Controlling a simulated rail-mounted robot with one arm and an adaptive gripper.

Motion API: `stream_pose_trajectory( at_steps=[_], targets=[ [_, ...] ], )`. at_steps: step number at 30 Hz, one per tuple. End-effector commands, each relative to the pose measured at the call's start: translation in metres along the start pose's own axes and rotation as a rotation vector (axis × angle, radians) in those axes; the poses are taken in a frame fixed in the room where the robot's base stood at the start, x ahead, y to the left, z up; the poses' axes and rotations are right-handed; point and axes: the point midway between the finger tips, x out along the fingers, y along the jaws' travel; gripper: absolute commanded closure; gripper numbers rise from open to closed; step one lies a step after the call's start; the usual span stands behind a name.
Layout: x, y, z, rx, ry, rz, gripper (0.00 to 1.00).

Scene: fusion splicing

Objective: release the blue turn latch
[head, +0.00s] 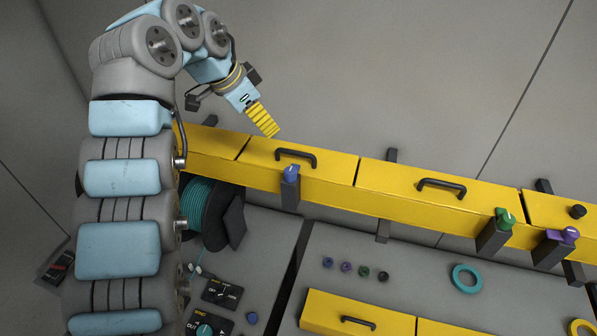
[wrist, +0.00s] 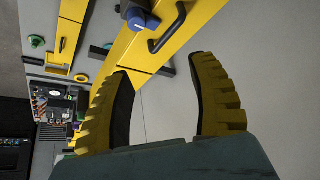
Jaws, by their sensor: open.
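The blue turn latch (head: 291,174) sits on a dark post at the front of the long yellow box, below a black handle. It also shows in the wrist view (wrist: 138,20), at the top beyond my fingers. My gripper (head: 265,121) is above and to the left of the latch, clear of the yellow lid. In the wrist view my gripper (wrist: 165,90) has its two yellow ribbed fingers spread apart with nothing between them.
A green latch (head: 505,219) and a purple latch (head: 563,236) stand farther right along the yellow box. Black handles (head: 296,155) (head: 442,187) stick up from the lids. A teal cable reel (head: 201,205) is below the box. The space above the lids is free.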

Motion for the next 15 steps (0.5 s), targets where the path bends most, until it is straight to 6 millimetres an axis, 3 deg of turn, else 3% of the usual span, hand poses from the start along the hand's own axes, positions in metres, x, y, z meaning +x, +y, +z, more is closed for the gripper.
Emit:
stream_pose_trajectory(
  at_steps=[7, 15],
  targets=[
    [-0.015, 0.02, 0.018, 0.032, -0.088, 0.059, 0.41],
    [0.001, 0.022, 0.02, 0.031, -0.089, 0.066, 0.41]
  ],
)
